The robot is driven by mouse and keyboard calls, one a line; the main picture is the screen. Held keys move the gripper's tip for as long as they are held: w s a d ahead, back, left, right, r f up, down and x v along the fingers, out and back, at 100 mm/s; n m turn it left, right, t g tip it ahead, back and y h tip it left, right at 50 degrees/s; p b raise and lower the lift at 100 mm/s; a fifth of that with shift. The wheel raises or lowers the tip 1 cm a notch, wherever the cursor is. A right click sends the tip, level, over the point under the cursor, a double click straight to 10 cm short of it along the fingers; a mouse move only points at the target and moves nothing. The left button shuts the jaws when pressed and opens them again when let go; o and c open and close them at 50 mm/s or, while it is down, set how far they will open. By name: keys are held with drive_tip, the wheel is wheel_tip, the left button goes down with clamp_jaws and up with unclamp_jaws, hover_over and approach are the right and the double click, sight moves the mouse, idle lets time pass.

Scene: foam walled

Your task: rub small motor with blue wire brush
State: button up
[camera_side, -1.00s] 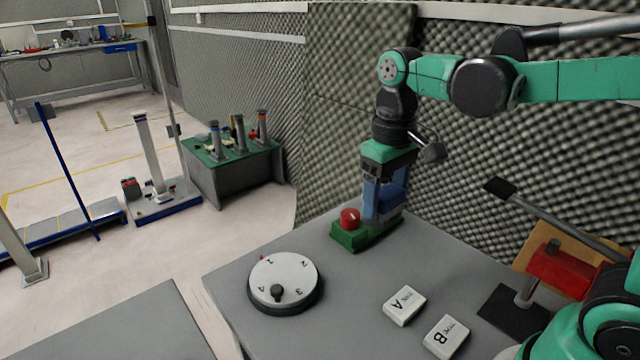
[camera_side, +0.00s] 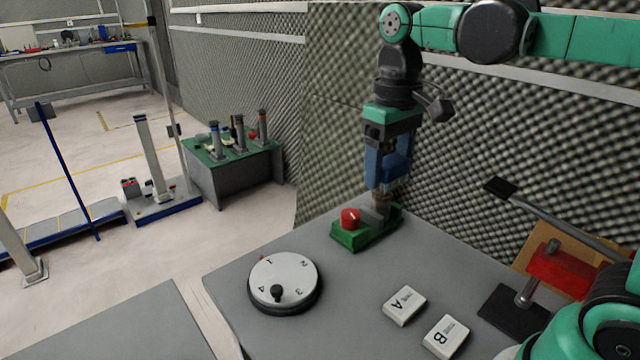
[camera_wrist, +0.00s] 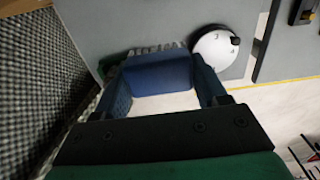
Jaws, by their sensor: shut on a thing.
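My gripper (camera_side: 387,178) points down above a green base and is shut on a blue block, the wire brush (camera_side: 398,166). In the wrist view the brush (camera_wrist: 158,76) spans the space between my two blue fingers, with greyish bristles along its far edge. In the side view, a grey upright cylinder, seemingly the small motor (camera_side: 381,212), stands on the green base (camera_side: 350,239) just under the brush. A brownish strip lies between them; whether the bristles touch the motor I cannot tell. The motor is hidden in the wrist view.
A red knob (camera_side: 349,218) sits on the green base, left of the motor. A numbered white dial (camera_side: 285,272), white blocks A (camera_side: 404,305) and B (camera_side: 446,337), and a red lever fixture (camera_side: 560,268) are on the grey table. Foam wall (camera_side: 340,100) rises close behind.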

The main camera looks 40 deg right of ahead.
drive_tip(key=w+d+f, duration=0.4)
drive_tip(key=w+d, duration=0.7)
drive_tip(key=d, duration=0.1)
drive_tip(key=shift+s+d+f, duration=0.1)
drive_tip(key=shift+f, duration=1.5)
drive_tip(key=shift+s+d+f, duration=0.1)
drive_tip(key=shift+f, duration=1.45)
drive_tip(key=shift+d+f, duration=0.2)
drive_tip(key=shift+f, duration=0.65)
drive_tip(key=shift+c, duration=0.5)
drive_tip(key=shift+d, duration=1)
drive_tip(key=shift+a+f, duration=0.1)
drive_tip(key=shift+a, duration=1.15)
drive_tip(key=shift+d, duration=1.15)
drive_tip(key=shift+a, duration=1.25)
drive_tip(key=d, duration=0.2)
drive_tip(key=shift+d, duration=0.35)
drive_tip(key=shift+a, duration=1.3)
wheel_tip(320, 180, up, 8)
drive_tip(key=shift+r, duration=0.2)
